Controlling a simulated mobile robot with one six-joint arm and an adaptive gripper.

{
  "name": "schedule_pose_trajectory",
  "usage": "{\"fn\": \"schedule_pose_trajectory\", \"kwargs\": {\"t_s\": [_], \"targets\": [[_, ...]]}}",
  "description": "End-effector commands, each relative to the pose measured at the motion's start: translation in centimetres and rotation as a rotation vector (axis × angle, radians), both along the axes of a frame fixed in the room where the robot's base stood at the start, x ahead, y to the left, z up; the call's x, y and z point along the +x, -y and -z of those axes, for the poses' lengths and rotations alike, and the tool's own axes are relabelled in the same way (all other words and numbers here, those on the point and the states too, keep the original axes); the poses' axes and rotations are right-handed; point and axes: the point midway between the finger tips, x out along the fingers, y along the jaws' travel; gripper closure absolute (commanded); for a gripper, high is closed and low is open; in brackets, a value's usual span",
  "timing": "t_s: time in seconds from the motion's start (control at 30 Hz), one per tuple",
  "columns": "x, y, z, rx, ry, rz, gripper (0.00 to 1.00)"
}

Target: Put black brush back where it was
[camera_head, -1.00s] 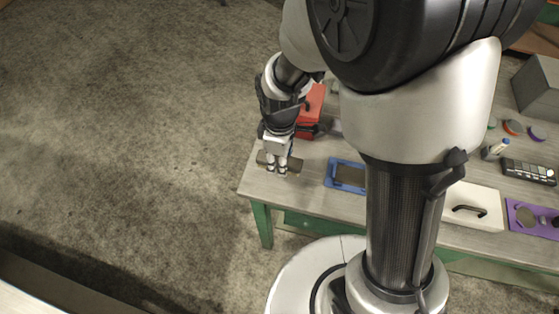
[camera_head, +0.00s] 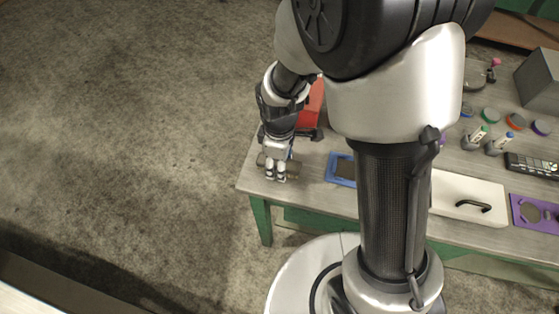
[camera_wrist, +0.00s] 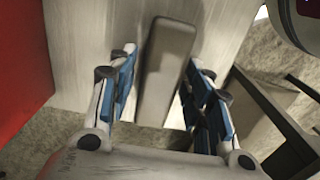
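A long, dark grey-brown block (camera_wrist: 168,60), which may be the black brush, lies on the table near its left corner. In the head view it shows as a dark olive bar (camera_head: 293,168), mostly behind my gripper (camera_head: 275,177). My gripper points down there. In the wrist view its blue-padded fingers (camera_wrist: 163,78) stand on either side of the block, with a narrow gap visible at each side. The fingers look open around it, not pressed on it.
A red box (camera_head: 312,105) stands just behind my gripper. A blue frame (camera_head: 333,178) lies to the right. Further right are a white panel with a black handle (camera_head: 468,200), a purple plate (camera_head: 524,211) and marker holders (camera_head: 495,147). The table's left edge is close.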

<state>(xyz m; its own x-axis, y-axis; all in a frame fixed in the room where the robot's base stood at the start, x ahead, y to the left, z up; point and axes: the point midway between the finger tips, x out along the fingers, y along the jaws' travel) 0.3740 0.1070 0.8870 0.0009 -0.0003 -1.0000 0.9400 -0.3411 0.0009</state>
Motion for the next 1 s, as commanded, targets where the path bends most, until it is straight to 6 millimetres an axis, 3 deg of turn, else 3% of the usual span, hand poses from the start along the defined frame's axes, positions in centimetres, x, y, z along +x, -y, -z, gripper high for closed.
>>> {"fn": "schedule_pose_trajectory", "kwargs": {"t_s": [0.43, 0.8, 1.0], "targets": [[0.0, 0.0, -0.9, 0.001, 0.001, 0.000, 0.49], [0.1, 0.0, -8.6, 0.002, 0.004, 0.000, 0.49], [0.0, 0.0, -11.5, 0.001, 0.001, 0.000, 0.49]]}}
